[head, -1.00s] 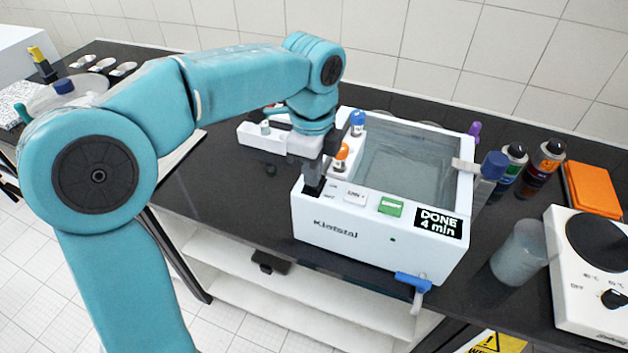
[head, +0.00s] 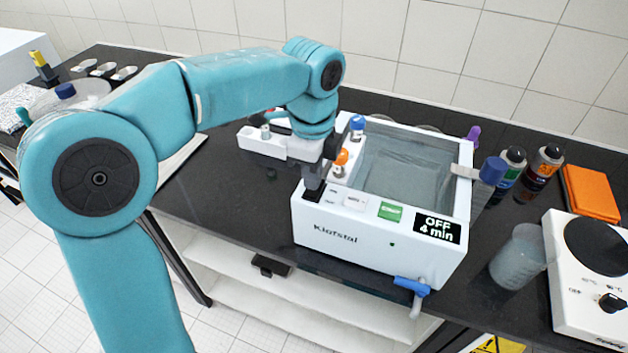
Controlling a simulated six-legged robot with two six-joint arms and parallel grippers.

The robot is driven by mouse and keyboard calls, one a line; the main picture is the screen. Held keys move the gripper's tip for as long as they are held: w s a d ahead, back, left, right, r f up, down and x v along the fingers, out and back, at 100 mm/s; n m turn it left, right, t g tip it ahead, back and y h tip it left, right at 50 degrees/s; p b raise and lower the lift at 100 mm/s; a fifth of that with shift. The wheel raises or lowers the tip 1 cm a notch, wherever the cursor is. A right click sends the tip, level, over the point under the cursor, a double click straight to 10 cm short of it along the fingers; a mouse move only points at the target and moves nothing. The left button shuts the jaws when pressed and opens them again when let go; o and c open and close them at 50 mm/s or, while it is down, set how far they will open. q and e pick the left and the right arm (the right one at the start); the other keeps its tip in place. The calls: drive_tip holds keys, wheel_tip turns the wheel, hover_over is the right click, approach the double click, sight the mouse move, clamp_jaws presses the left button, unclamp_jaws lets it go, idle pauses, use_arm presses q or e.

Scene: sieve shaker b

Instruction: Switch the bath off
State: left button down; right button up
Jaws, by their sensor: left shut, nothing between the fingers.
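The white bath (head: 378,240) stands on the black bench, with a clear-lidded basin full of liquid. Its small black display (head: 437,228) reads "OFF 4 min". A green button (head: 390,212) and a white button (head: 355,202) sit on its front panel. At the panel's left end is a black switch (head: 313,195). My left gripper (head: 314,184) is shut and empty, pointing down just above or at this switch; I cannot tell whether it touches. My right gripper is not in view.
A blue drain tap (head: 411,286) juts from the bath's front. A beaker (head: 518,257) and a hot plate (head: 590,270) are on the right.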

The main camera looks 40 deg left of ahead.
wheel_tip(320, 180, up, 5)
drive_tip(key=p, duration=0.4)
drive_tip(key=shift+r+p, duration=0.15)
drive_tip(key=shift+p, duration=0.15)
